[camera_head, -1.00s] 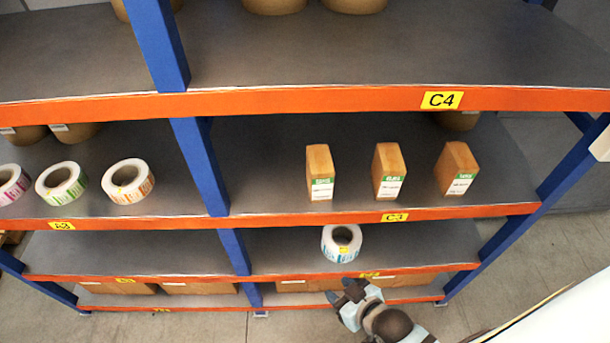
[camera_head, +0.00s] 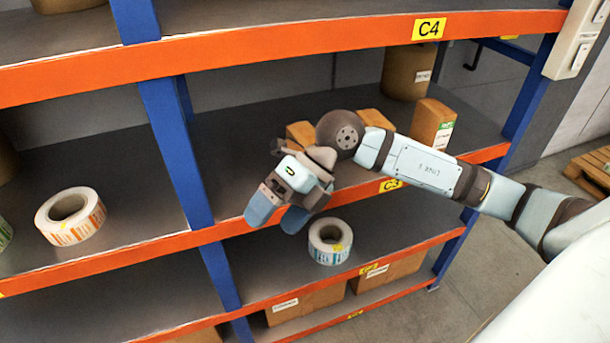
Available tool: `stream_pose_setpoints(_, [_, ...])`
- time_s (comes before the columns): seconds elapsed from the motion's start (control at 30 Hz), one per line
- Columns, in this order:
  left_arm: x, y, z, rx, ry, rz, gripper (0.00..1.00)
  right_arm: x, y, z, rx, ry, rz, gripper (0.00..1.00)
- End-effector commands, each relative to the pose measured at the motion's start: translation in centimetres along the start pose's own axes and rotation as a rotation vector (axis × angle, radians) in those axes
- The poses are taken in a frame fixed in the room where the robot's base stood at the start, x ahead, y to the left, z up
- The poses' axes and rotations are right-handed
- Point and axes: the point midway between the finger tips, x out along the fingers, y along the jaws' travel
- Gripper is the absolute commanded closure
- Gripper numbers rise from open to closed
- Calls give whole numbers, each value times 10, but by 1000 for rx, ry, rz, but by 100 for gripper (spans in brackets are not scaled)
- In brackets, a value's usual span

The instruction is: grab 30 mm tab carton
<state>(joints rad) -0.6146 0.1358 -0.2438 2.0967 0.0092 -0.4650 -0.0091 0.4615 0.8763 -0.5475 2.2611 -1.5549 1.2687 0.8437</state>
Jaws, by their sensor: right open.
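Three tan cartons stand on the middle shelf C3. The right carton (camera_head: 428,120) shows its green and white label, too small to read. The middle carton (camera_head: 375,118) and the left carton (camera_head: 299,132) are largely hidden behind my right arm, labels included. I cannot tell which is the 30 mm tab carton. My right gripper (camera_head: 278,214) is open and empty, in front of the C3 shelf edge, fingers pointing down and left. It appears nearer to me than the left carton and apart from it. My left gripper is not in view.
The orange C3 beam (camera_head: 345,199) runs behind my gripper, and the C4 beam (camera_head: 300,54) lies above. A blue upright (camera_head: 178,150) stands left. A label roll (camera_head: 330,242) sits on the shelf below. A brown round container (camera_head: 407,72) stands behind the right carton.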

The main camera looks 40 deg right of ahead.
Motion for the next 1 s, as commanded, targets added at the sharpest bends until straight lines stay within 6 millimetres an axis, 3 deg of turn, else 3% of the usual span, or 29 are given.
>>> stream_pose_setpoints(0.03, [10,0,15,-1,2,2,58,-10,-30,6,-24,-47,-177,8])
stream_pose_setpoints(0.13, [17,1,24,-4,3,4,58,-48,-65,18,-12,-157,-482,8])
stream_pose_setpoints(0.3, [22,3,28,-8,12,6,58,-106,-93,28,54,-333,-797,8])
stream_pose_setpoints(0.4, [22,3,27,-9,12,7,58,-123,-98,31,79,-387,-871,8])
stream_pose_setpoints(0.53, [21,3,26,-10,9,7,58,-131,-101,47,90,-403,-893,8])
stream_pose_setpoints(0.8, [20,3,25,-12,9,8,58,-138,-113,104,89,-401,-889,8])
stream_pose_setpoints(1.0, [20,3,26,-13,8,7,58,-142,-120,137,88,-399,-889,8])
